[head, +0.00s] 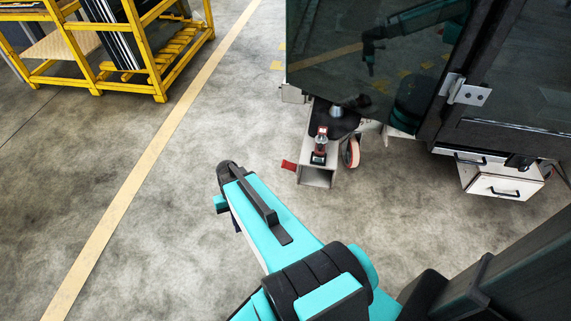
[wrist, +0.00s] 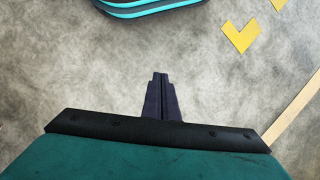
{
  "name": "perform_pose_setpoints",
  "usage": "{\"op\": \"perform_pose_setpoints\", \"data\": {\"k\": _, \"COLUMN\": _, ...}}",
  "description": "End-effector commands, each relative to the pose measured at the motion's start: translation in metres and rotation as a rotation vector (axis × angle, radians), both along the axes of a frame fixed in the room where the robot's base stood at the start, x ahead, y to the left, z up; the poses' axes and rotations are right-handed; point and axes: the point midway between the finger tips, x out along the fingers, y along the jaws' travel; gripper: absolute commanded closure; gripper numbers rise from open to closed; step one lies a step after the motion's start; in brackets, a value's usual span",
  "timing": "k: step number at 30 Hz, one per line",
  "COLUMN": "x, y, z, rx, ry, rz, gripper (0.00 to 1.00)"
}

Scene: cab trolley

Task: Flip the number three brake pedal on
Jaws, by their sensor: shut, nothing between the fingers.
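A small red pedal (head: 289,165) sticks out to the left at the lower end of the trolley's grey frame beam (head: 317,177). No number can be read on it, so I cannot tell whether it is number three. A caster wheel with a red rim (head: 352,153) stands to its right under the trolley. My gripper (wrist: 160,76) is shut and empty in the wrist view, pointing over bare floor. In the head view my arm reaches up from the bottom, its end left of and nearer than the pedal, apart from it. The pedal does not show in the wrist view.
A dark glazed cab (head: 370,75) overhangs the trolley. A white drawer unit (head: 504,186) stands at the right. A yellow rack (head: 150,60) stands at the upper left, beyond a floor line (head: 150,155). The concrete left of the trolley is clear.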

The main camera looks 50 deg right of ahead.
Motion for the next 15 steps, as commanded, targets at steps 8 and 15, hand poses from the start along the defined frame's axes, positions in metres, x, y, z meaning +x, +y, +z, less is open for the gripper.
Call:
{"op": "perform_pose_setpoints", "data": {"k": 8, "x": 0.049, "y": -0.085, "z": 0.015, "rx": 0.007, "ry": -0.090, "rz": -0.175, "gripper": 1.00}}
{"op": "perform_pose_setpoints", "data": {"k": 15, "x": 0.071, "y": -0.164, "z": 0.042, "rx": 0.009, "ry": -0.168, "rz": -0.314, "gripper": 1.00}}
